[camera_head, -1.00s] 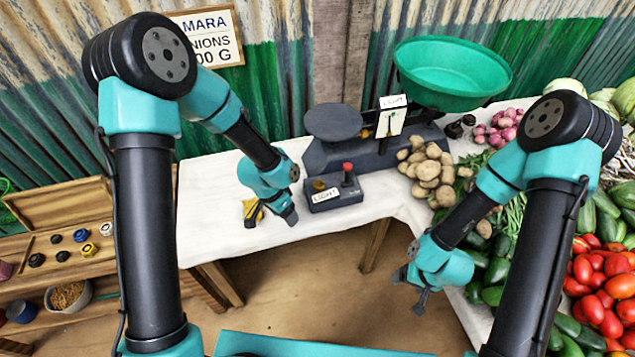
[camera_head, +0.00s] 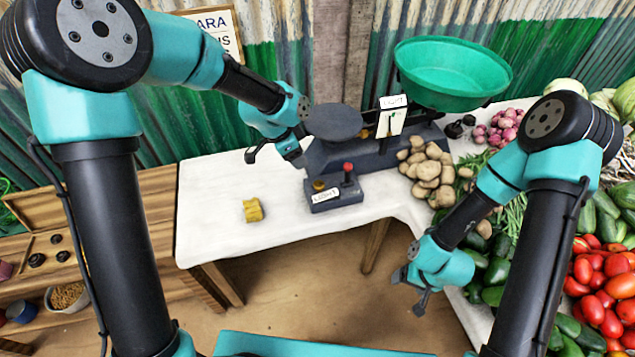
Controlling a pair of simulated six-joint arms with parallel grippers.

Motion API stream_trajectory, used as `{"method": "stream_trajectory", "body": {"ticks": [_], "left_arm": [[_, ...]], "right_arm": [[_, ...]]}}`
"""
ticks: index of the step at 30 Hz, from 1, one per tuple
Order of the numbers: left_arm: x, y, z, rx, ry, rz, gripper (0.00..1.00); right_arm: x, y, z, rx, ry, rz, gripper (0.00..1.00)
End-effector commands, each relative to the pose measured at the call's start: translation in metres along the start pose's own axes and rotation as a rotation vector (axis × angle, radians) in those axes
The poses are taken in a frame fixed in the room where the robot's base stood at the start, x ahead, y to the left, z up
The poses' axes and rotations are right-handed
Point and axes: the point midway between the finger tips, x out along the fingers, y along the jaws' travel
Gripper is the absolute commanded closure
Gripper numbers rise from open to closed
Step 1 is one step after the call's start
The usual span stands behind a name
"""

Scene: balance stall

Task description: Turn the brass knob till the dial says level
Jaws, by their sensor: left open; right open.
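A small brass knob (camera_head: 319,185) sits on the left of a dark control box (camera_head: 345,196) at the table's front edge. Behind it stands a dark balance scale (camera_head: 335,155) with a flat grey plate (camera_head: 333,122) and a green pan (camera_head: 453,72). The scale's white dial (camera_head: 391,123) has a small sign above it; its reading is too small to tell. My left gripper (camera_head: 276,160) is open and empty, above the table left of the scale, apart from the knob. My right gripper (camera_head: 409,291) is open and empty, low in front of the table.
A red-topped lever (camera_head: 348,172) stands on the control box beside the knob. Potatoes (camera_head: 428,172) lie right of the box. The table's left part is mostly clear.

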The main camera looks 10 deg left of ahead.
Motion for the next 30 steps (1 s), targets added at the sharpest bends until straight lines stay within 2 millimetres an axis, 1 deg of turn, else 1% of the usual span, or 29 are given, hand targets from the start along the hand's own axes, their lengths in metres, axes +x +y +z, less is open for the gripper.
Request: {"method": "stream_trajectory", "body": {"ticks": [24, 30], "left_arm": [[0.132, 0.001, 0.001, 0.0, -0.002, 0.003, 0.35], [0.155, 0.0, 0.0, 0.0, -0.001, 0.001, 0.35]], "right_arm": [[0.0, 0.0, 0.0, 0.0, 0.0, 0.0, 0.22], [0.0, 0.0, 0.0, 0.0, 0.0, 0.0, 0.22]]}}
